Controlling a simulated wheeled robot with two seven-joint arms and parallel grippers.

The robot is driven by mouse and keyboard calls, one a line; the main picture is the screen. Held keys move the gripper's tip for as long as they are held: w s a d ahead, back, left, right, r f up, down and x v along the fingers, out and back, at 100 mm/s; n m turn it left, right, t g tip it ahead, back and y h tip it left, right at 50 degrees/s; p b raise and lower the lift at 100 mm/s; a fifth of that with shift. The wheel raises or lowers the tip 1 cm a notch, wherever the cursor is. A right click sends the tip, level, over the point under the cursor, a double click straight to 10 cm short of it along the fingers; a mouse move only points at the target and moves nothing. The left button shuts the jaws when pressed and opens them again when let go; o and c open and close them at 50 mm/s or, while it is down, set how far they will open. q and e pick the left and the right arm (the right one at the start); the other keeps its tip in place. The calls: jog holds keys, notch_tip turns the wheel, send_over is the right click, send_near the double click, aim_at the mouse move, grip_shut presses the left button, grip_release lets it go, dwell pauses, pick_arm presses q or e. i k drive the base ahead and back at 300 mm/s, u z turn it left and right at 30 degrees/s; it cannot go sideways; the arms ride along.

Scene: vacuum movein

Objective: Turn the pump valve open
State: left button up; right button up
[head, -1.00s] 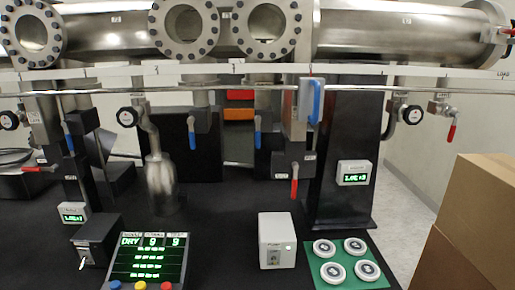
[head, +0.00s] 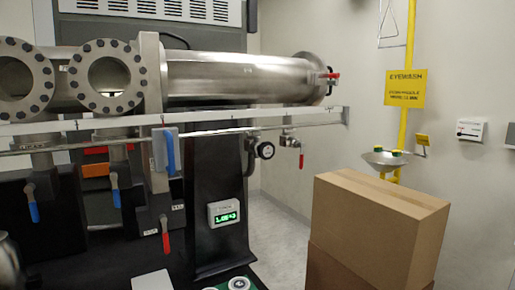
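Several valves hang below the steel vacuum tube (head: 235,78). A valve with a red handle (head: 166,238) hangs low beside the black column, its handle pointing down. Two blue handles, one at the far left (head: 33,206) and one nearer the middle (head: 115,192), also point down. A larger blue handle (head: 170,153) stands upright on a pale block under the rail. A small red handle (head: 302,160) hangs down further right, near a round black gauge (head: 265,150). The labels are too small to read, so I cannot tell which is the pump valve. Neither gripper is in view.
Stacked cardboard boxes (head: 378,222) stand at the front right. Grey floor (head: 275,235) shows between them and the black column (head: 215,180). A long pale rail (head: 235,118) runs below the tube. A yellow eyewash station (head: 385,160) is by the right wall.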

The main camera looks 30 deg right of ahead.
aim_at(266, 150)
jog(key=k, duration=0.5)
jog(key=z, duration=1.6)
jog(key=i, duration=0.9)
jog(key=u, duration=2.05)
